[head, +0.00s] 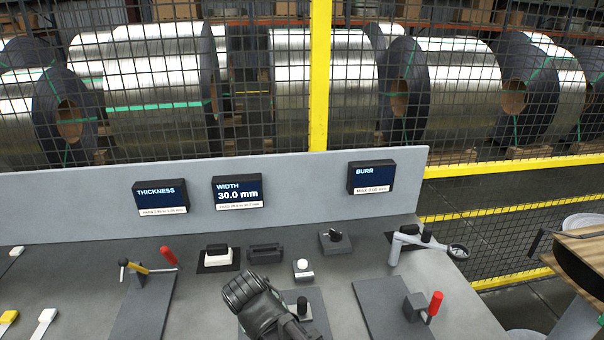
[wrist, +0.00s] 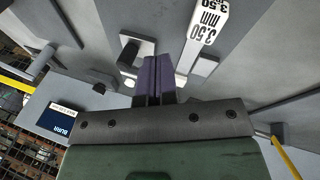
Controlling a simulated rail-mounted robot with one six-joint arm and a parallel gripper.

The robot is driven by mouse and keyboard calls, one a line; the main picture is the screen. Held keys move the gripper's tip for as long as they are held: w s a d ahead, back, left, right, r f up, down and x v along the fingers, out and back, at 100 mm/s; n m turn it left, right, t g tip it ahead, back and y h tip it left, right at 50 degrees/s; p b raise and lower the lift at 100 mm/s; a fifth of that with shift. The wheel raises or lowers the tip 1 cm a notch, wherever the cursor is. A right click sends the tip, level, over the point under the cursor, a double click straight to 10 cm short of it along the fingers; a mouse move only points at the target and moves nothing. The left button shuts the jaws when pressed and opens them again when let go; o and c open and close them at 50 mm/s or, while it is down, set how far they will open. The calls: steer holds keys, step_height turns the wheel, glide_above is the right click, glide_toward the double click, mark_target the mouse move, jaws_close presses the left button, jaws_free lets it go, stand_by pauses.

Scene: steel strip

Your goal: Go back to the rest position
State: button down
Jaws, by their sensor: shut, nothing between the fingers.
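My gripper (wrist: 158,78) shows in the wrist view with its two purple fingers together and nothing between them. It hangs over the grey console, and no object touches the fingertips as far as I can see. In the head view my dark arm end reaches in at the bottom middle, over the console (head: 75,265); the fingers cannot be made out there.
Displays for thickness (head: 160,197), width (head: 237,190), reading 30.0 mm, and burr (head: 370,177) stand along the back panel. Red-handled levers (head: 435,305) and a white knob (head: 302,265) rise nearby. A white block (wrist: 205,38) marked 3.50 mm lies beside the fingers.

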steer(key=d+m+g+y, duration=0.1)
steer(key=d+m, duration=0.1)
steer(key=d, duration=1)
steer(key=w+d+f+m+g+y, duration=0.1)
steer(key=d+m+g, duration=0.1)
steer(key=d, duration=1)
steer(key=shift+w+d+m+y, duration=0.3)
steer(key=shift+d+m, duration=0.1)
steer(key=shift+m, duration=0.4)
